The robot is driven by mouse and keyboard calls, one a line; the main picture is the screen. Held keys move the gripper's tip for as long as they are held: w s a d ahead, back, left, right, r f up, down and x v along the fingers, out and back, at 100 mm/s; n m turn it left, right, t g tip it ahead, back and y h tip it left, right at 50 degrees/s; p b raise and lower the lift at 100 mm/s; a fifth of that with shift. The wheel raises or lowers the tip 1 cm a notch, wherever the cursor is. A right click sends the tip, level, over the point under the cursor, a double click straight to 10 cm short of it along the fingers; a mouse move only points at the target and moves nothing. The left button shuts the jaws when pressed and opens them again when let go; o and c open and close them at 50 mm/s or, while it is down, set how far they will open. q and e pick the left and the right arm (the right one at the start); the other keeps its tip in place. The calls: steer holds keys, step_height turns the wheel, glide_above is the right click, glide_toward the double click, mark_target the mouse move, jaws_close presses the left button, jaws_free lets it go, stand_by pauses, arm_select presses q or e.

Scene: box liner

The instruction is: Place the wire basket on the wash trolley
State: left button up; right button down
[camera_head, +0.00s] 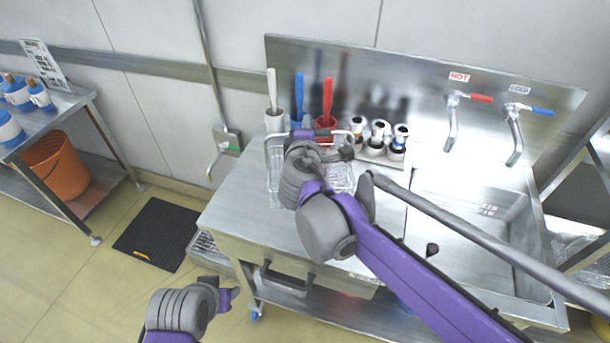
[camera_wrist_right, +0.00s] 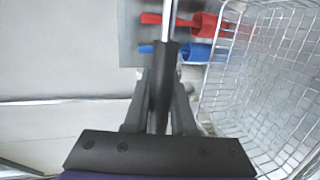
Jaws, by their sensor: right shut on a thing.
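The wire basket (camera_head: 340,180) is at the left part of the steel sink counter (camera_head: 240,213), partly hidden behind my right arm. I cannot tell whether its bottom touches the counter. My right gripper (camera_head: 318,140) is shut on the basket's dark handle grip (camera_wrist_right: 163,85), with the wire mesh (camera_wrist_right: 262,85) at the right of the right wrist view. My left gripper (camera_head: 228,298) is low in the head view, empty-looking and away from the basket; its jaws are unclear. A steel trolley (camera_head: 52,185) with castors stands at the far left.
Brushes in white, blue and red holders (camera_head: 326,122) and several small bottles (camera_head: 378,135) stand behind the basket. The sink basin (camera_head: 470,235) and taps (camera_head: 453,125) are at the right. An orange bucket (camera_head: 57,165) sits on the trolley's lower shelf. A black mat (camera_head: 158,233) lies between.

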steer(key=shift+s+f+b, duration=0.1)
steer(key=shift+f+b, duration=0.25)
steer(key=shift+f, duration=3.7)
steer(key=c, duration=0.7)
jaws_free()
steer(key=shift+c, duration=0.2)
steer(key=shift+r, duration=0.2)
steer(key=v, duration=1.2)
